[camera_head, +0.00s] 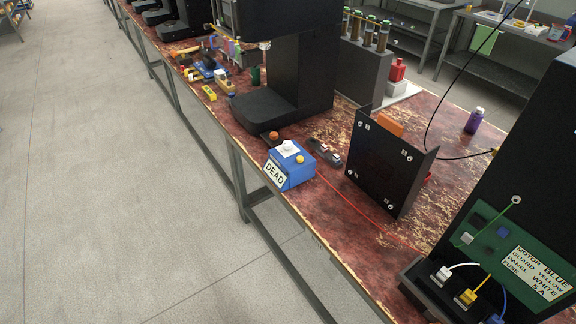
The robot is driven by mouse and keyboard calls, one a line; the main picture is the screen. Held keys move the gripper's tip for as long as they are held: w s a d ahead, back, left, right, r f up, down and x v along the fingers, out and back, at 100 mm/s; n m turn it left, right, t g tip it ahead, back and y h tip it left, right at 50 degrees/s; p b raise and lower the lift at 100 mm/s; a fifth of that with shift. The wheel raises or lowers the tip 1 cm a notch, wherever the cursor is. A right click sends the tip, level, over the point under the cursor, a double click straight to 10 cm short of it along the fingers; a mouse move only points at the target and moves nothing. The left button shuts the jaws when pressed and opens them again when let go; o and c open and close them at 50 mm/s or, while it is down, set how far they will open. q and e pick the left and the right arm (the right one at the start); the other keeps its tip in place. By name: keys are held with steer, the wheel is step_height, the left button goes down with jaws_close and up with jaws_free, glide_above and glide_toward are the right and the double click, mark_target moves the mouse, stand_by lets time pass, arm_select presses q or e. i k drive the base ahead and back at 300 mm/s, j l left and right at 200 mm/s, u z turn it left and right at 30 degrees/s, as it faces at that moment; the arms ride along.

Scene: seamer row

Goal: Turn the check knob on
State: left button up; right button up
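A blue box (290,168) sits near the front edge of the long red, worn bench top. A white label reading "DEAD" (275,173) is on its front. A round white knob (288,148) is on its top, with a small yellow button or lamp (299,159) beside it. Which way the knob is turned is too small to tell. A red wire (350,201) runs from near the box along the bench to the right. Neither of my grippers is in view.
A black panel with corner screws (386,170) stands right of the box. A black machine with a green board (513,255) and coloured plugs is at the front right. Another black machine (290,85) stands behind the box. Open floor (130,190) lies to the left.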

mark_target(287, 144)
steer(key=i+j, duration=0.3)
steer(key=j, duration=0.15)
steer(key=i+j, duration=0.35)
steer(key=j, duration=0.1)
